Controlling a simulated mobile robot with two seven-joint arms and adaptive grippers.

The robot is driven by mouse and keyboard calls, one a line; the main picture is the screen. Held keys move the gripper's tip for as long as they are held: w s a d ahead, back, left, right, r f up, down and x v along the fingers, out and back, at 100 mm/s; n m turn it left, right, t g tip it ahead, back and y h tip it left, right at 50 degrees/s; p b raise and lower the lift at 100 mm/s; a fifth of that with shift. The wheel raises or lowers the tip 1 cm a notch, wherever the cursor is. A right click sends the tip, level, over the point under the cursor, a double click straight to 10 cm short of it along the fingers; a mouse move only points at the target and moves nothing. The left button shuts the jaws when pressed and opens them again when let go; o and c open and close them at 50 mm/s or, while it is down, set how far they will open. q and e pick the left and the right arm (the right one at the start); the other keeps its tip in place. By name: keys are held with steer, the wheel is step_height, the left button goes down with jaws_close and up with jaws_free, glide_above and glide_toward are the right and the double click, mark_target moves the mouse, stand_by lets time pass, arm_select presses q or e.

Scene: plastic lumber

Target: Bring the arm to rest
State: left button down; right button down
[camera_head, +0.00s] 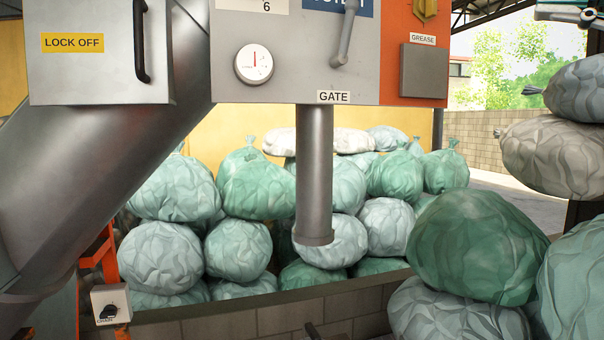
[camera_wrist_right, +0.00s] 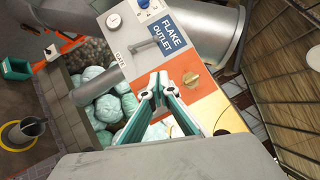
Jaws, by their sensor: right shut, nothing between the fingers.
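My right gripper (camera_wrist_right: 158,80) shows in the right wrist view, its two teal and grey fingers closed together at the tips with nothing between them. It points towards the grey and orange machine panel (camera_wrist_right: 165,65), which carries a blue FLAKE OUTLET sign. In the head view, part of my right gripper (camera_head: 570,13) shows at the top right corner, cut off by the picture edge. It is high up, to the right of the panel and apart from it. My left gripper is not in view.
The panel has a GATE lever (camera_head: 347,32), a gauge (camera_head: 254,64) and a GREASE cover (camera_head: 424,71). A grey pipe (camera_head: 314,170) hangs below it. Green and grey sacks (camera_head: 478,245) are piled behind a low wall and at right.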

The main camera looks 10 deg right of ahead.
steer(key=w+a+f+m+g+y, duration=0.35)
steer(key=w+a+f, duration=0.4)
steer(key=f, duration=0.25)
steer(key=w+a+f+m+g+y, duration=0.2)
steer(key=w+a+f+m+y, duration=0.15)
steer(key=w+a+f, duration=0.4)
steer(key=w+a+f+m+t+h, duration=0.1)
steer(key=w+f+m+t+h, duration=0.25)
steer(key=f+m, duration=1)
steer(key=w+a+f+m+t+h, duration=0.1)
steer(key=w+f+m+t+h, duration=0.3)
steer(key=f+m, duration=0.95)
steer(key=s+f+m+h, duration=0.2)
steer(key=f+m, duration=0.1)
steer(key=f, duration=0.8)
steer(key=s+f+m+h, duration=0.2)
steer(key=s+f+m, duration=0.1)
steer(key=f, duration=0.7)
steer(key=s+a+f+m+g+h, duration=0.2)
steer(key=s+f+m, duration=0.5)
steer(key=s+f, duration=0.4)
steer(key=s+a+f+m+g+h, duration=0.2)
steer(key=s+a+f+m+g, duration=0.2)
steer(key=s+f+m, duration=0.3)
steer(key=s+f+g, duration=0.1)
steer(key=s+f, duration=0.4)
steer(key=f, duration=0.7)
steer(key=shift+s+h, duration=0.3)
steer(key=shift+h, duration=0.05)
